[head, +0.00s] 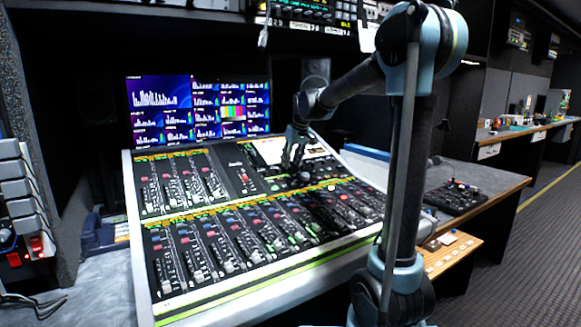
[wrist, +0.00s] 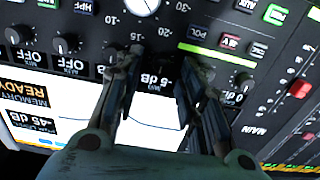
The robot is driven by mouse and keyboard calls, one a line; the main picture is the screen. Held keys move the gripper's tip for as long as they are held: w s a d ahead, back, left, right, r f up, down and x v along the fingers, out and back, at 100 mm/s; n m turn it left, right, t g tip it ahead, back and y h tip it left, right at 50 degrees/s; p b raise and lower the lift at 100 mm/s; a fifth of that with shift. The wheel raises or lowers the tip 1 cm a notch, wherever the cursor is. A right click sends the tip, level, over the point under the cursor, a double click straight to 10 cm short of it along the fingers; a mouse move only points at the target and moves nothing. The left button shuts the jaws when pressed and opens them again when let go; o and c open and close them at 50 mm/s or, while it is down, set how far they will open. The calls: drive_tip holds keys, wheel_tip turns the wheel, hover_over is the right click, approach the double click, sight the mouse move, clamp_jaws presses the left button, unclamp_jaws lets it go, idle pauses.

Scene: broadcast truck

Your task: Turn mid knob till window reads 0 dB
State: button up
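My gripper (head: 291,160) points down at the upper middle of the mixing console (head: 140,250). In the wrist view my gripper (wrist: 160,66) is open, its two dark fingers apart. A small window reading about -5 dB (wrist: 156,80), partly shadowed, shows between them with a small label, seemingly MID, by it. The mid knob is not clear: the area between the fingertips is dark, and I cannot tell whether they touch it. Both fingers partly cover a white screen (wrist: 150,135).
A lit panel reads MEMORY READY (wrist: 22,92). Red fader caps (wrist: 300,88) lie at right. A monitor (head: 200,108) stands behind the console.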

drive_tip(key=shift+x, duration=1.1)
clamp_jaws()
drive_tip(key=shift+m, duration=0.4)
drive_tip(key=shift+w+m, duration=0.1)
drive_tip(key=shift+m, duration=2.3)
drive_tip(key=shift+d, duration=0.1)
unclamp_jaws()
